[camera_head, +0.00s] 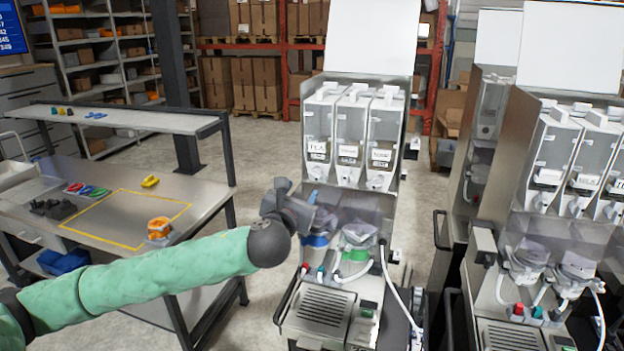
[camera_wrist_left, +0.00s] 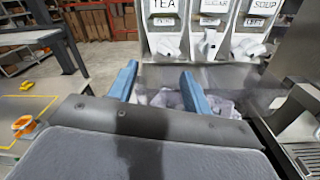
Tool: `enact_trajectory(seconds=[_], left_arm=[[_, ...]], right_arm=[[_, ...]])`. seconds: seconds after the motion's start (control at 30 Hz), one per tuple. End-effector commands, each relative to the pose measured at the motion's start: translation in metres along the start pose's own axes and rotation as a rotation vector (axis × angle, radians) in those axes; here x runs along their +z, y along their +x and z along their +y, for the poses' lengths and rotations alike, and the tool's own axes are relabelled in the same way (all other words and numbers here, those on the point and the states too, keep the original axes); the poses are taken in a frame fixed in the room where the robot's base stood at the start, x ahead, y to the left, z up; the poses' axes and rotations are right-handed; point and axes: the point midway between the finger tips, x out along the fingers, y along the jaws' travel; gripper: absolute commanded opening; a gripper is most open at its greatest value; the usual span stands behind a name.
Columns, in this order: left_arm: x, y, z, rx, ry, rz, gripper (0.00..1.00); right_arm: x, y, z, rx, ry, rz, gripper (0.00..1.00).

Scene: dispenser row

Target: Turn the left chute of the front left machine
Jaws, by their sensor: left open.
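The front left machine (camera_head: 346,130) stands in the middle of the head view. It carries three clear canisters side by side, labelled TEA, SUGAR and SOUP in the left wrist view. The left chute (camera_head: 316,174) is the white spout under the TEA canister; it also shows in the left wrist view (camera_wrist_left: 166,46), beyond my fingertips. My left gripper (camera_head: 311,197) is just below that chute, in front of the mixing bowls. Its two blue fingers are spread apart with nothing between them in the left wrist view (camera_wrist_left: 159,74), and they appear clear of the chute. My right gripper is not in view.
A second machine (camera_head: 560,150) stands at the right. A steel worktable (camera_head: 115,215) with an orange object (camera_head: 159,228) lies at the left. White hoses (camera_head: 392,285) hang at the machine's front, above a drip tray (camera_head: 320,308). Clear floor lies behind.

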Motion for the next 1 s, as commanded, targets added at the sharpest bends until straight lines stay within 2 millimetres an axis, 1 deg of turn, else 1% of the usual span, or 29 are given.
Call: enact_trajectory(seconds=[0.1,0.2,0.37,0.47,0.57,0.8,1.0], left_arm=[[0.001,0.001,-0.003,-0.016,0.149,-0.012,0.49],[0.002,0.001,-0.005,-0.022,0.228,-0.019,0.49],[0.004,0.004,-0.005,-0.026,0.274,-0.023,0.49],[0.006,0.013,-0.005,-0.025,0.274,-0.022,0.49],[0.007,0.027,-0.006,-0.025,0.274,-0.022,0.49],[0.007,0.061,-0.007,-0.025,0.272,-0.021,0.49],[0.005,0.076,-0.007,-0.025,0.272,-0.022,0.49]], right_arm=[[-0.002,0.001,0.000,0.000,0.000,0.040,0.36],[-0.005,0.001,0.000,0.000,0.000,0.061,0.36],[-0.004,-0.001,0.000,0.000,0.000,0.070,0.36],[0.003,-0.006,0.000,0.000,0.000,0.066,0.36],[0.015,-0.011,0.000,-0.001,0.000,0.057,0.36],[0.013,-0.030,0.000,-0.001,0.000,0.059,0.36],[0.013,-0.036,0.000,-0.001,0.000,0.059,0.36]])
